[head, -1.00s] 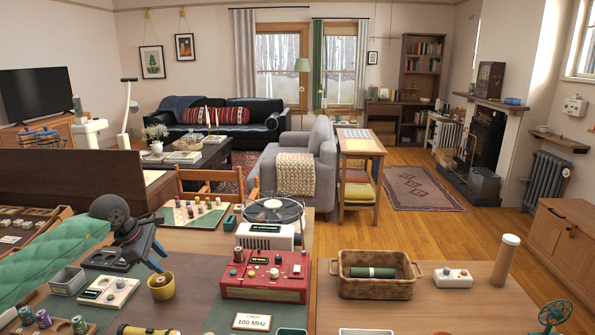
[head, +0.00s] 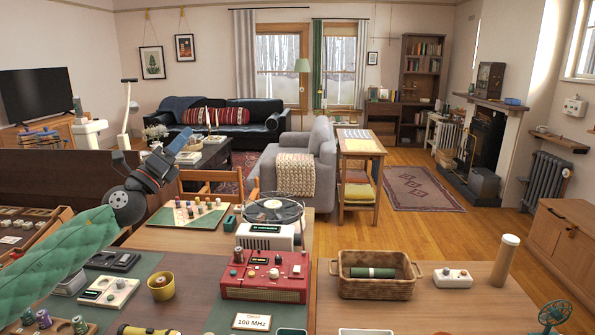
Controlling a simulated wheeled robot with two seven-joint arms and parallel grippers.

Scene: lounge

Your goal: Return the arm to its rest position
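My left arm (head: 50,262), in a green quilted sleeve, reaches in from the left edge. Its dark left gripper (head: 178,146) is raised above the back left of the work table and points up and to the right, towards the coffee table beyond. Nothing is seen held in it, but its fingers are too small and dark against the background to tell whether they are open or shut. My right arm and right gripper are out of view.
Below are a black tray (head: 112,261), a cream control box (head: 108,291) and a yellow pot (head: 161,286). A game board (head: 190,214) lies behind.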

